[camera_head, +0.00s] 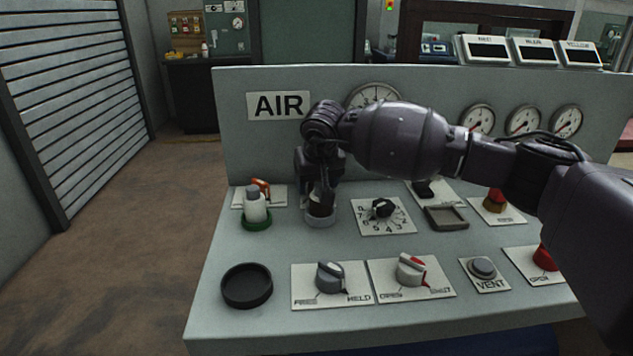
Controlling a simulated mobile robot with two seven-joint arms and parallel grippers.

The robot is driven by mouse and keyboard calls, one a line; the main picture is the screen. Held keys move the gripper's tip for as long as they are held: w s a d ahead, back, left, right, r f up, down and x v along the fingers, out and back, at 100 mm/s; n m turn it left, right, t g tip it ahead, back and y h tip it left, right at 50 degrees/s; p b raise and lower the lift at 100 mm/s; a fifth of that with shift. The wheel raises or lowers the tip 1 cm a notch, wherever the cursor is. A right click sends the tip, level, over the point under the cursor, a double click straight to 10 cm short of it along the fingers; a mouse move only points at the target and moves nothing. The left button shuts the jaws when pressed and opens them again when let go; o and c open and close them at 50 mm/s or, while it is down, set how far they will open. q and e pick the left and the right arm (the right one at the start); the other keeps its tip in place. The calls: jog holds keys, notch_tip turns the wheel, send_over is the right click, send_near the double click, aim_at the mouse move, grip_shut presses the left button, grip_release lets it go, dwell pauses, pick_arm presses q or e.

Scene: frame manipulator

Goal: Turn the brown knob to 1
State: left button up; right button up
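My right arm comes in from the right, and its gripper (321,192) points down at the panel. Its fingers are at a dark brown piece (320,209) that stands in a grey ring (321,220). The gripper hides most of this piece, so I cannot tell whether it is a knob or a bottle, or whether the fingers press on it. Right of it is a numbered dial plate (363,229) with a dark, blackish-green knob (383,208). I cannot read its pointer clearly. My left gripper is out of view.
A white bottle (255,208) stands in a green ring left of the gripper. In front are a black round cup (246,287), a grey selector (331,278), a red-and-white selector (411,270) and a VENT button (483,267). The upright AIR panel (245,150) rises close behind.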

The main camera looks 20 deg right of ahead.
jog(key=c, duration=0.9)
jog(key=shift+r+m+h+p, duration=0.25)
jog(key=shift+m+h+p, duration=0.3)
jog(key=shift+m, duration=0.55)
jog(key=m+h+p, duration=0.1)
jog(key=m, duration=0.2)
jog(key=shift+g, duration=0.4)
jog(key=shift+f+m+h+p, duration=0.1)
jog(key=shift+m+h+p, duration=0.25)
jog(key=shift+m, duration=0.45)
jog(key=shift+f+m+g, duration=0.1)
jog(key=shift+m+g, duration=0.4)
jog(key=shift+m, duration=0.3)
jog(key=shift+w+f+m, duration=0.1)
jog(key=shift+m, duration=0.2)
